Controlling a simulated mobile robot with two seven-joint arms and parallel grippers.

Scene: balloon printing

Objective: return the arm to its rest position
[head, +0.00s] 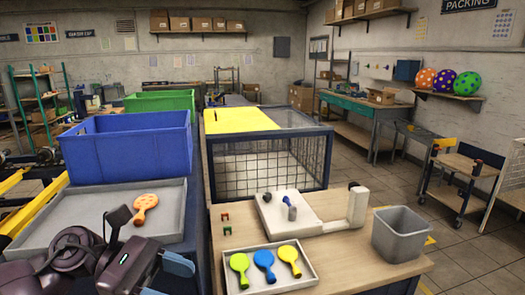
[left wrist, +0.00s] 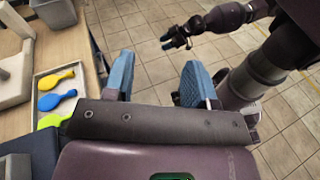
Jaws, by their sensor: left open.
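My left gripper (head: 166,277) is at the lower left of the head view, by the near edge of the grey tray. In the left wrist view, the blue fingers of my left gripper (left wrist: 158,80) stand wide apart with only floor between them. My right arm shows at the top of that view; its small dark gripper (left wrist: 178,42) is too small to read. Green (head: 239,264), blue (head: 264,260) and yellow (head: 289,255) balloons lie in a small tray (head: 307,272).
A blue crate (head: 130,155) stands behind the grey tray. A mesh cage with a yellow top (head: 240,118) stands behind the wooden table (head: 375,270). A white device (head: 330,220) and a grey bin (head: 401,236) stand on that table. Open floor (left wrist: 145,70) lies below my left fingers.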

